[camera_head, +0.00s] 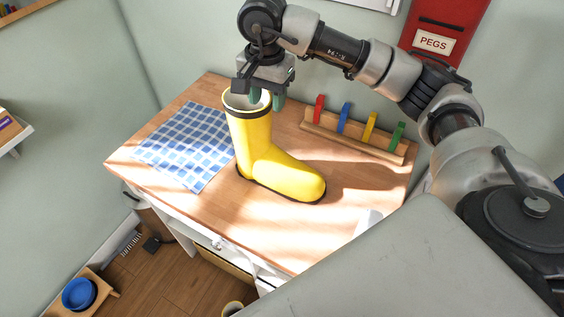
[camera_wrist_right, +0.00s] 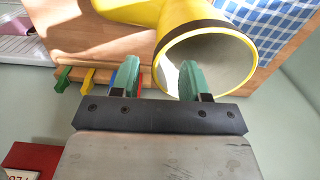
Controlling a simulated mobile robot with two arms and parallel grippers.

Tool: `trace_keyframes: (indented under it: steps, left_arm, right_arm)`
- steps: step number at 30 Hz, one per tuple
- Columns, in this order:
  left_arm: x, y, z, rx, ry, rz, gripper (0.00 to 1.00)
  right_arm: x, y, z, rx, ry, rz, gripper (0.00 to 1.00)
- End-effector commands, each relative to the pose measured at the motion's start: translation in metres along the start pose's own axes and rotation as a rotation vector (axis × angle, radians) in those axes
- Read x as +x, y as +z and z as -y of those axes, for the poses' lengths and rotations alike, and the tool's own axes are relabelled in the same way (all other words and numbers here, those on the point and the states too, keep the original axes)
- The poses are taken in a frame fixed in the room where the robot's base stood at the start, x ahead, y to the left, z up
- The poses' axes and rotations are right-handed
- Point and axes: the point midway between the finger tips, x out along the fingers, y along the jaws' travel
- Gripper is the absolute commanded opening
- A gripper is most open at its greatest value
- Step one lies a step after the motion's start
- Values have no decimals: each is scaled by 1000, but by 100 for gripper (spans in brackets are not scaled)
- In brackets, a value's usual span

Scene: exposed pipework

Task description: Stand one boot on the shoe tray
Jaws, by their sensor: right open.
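A yellow boot (camera_head: 262,158) with a dark sole and dark rim band stands upright on the wooden tabletop, toe toward the lower right. My right gripper (camera_head: 266,98) is open, pointing down at the boot's top. In the right wrist view, the boot's open shaft (camera_wrist_right: 208,60) shows close up. One green finger of the gripper (camera_wrist_right: 160,80) overlaps the opening and the other is outside it, with the near rim edge between them. I cannot tell whether either finger touches the boot. I cannot make out a shoe tray for certain. My left gripper is not in view.
A blue checked cloth (camera_head: 188,143) lies left of the boot on the table (camera_head: 215,225). A wooden rack with coloured pegs (camera_head: 358,135) stands at the back right. A red box marked PEGS (camera_head: 446,25) is on the wall. A blue bowl (camera_head: 79,294) sits low at left.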

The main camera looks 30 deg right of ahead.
Motion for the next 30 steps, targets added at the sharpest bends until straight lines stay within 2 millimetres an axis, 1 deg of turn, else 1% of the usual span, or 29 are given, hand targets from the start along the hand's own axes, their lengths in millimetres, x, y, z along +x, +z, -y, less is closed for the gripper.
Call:
trace_keyframes:
  steps: [1,3,5,9,15,16,17,24,25,30]
  left_arm:
    - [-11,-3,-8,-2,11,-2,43]
    - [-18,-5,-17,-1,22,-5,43]
    - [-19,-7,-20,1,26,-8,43]
    - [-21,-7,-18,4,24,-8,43]
    - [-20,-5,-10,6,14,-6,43]
    - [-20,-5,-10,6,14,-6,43]
    - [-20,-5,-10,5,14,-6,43]
    - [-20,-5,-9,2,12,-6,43]
    - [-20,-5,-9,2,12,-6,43]
    - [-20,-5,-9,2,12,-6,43]
  right_arm:
    - [4,1,-2,-1,7,3,45]
    - [15,3,-4,-1,8,3,45]
    - [25,2,-3,1,6,2,45]
    - [36,2,-2,0,2,1,45]
    - [38,2,-2,0,1,0,45]
    - [38,2,-2,0,1,0,44]
    - [38,2,-2,0,1,0,39]
    - [38,2,-2,0,1,0,2]
    - [38,2,-2,0,1,0,0]
    - [38,2,-2,0,2,0,0]
